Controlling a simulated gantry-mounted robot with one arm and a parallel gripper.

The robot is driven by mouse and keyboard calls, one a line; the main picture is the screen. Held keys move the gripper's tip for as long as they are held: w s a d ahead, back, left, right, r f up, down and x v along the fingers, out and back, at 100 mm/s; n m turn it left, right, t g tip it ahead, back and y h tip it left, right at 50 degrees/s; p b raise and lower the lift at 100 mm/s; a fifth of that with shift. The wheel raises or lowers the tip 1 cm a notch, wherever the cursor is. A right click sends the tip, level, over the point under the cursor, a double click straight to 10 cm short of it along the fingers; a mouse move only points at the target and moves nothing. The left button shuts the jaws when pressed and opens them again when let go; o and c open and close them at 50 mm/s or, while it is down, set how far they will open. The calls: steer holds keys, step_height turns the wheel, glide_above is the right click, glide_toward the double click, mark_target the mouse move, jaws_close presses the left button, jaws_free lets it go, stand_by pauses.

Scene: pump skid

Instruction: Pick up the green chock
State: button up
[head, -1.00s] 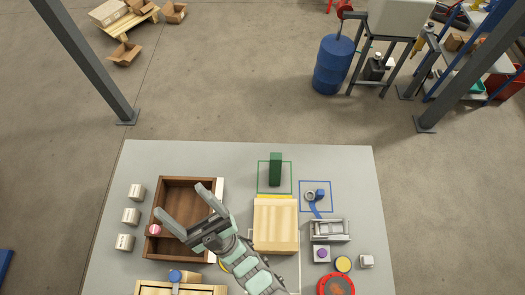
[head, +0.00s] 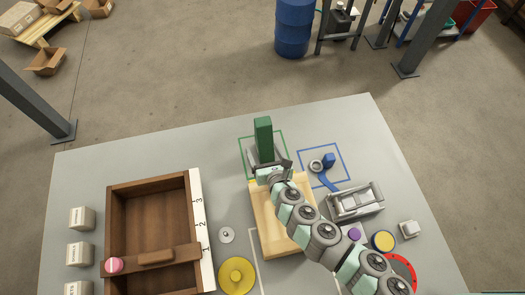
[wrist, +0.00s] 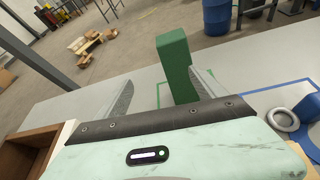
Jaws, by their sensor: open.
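The green chock (head: 264,138) stands upright inside a green outlined square near the far side of the table. It also shows in the wrist view (wrist: 177,65), upright, nearer the right finger. My gripper (head: 267,160) is open and sits low at the near side of the chock. In the wrist view my gripper's two fingers (wrist: 160,90) point forward with a wide gap, and the chock shows within that gap, close to the right finger. I cannot tell whether a finger touches it. The chock's lower part is partly hidden by my gripper in the head view.
A pale wooden block (head: 266,225) lies under my arm. A blue handled ring (head: 328,165) lies in a blue outlined square to the right. A grey metal fixture (head: 355,202) is near it. A brown wooden tray (head: 112,215) stands at the left. The table behind the chock is clear.

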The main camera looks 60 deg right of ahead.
mark_target(266, 139)
steer(key=shift+g+h, duration=0.3)
steer(key=shift+g, duration=0.2)
steer(key=d+f, duration=0.1)
steer(key=d, duration=0.1)
steer(key=d+f+b, duration=0.1)
steer(key=d, duration=0.1)
steer(key=d+f+b, duration=0.1)
steer(key=shift+w+d+f, duration=0.15)
steer(key=shift+w+d, duration=0.25)
steer(key=x, duration=0.1)
steer(key=b+x, duration=0.1)
steer(key=x, duration=0.1)
steer(key=f+b+x, duration=0.1)
steer(key=shift+w+a, duration=0.1)
steer(key=shift+a, duration=0.05)
steer(key=shift+w+d+f+b, duration=0.1)
steer(key=shift+w+d+b, duration=0.25)
steer(key=shift+w+d, duration=0.1)
steer(key=shift+s, duration=0.1)
jaws_close()
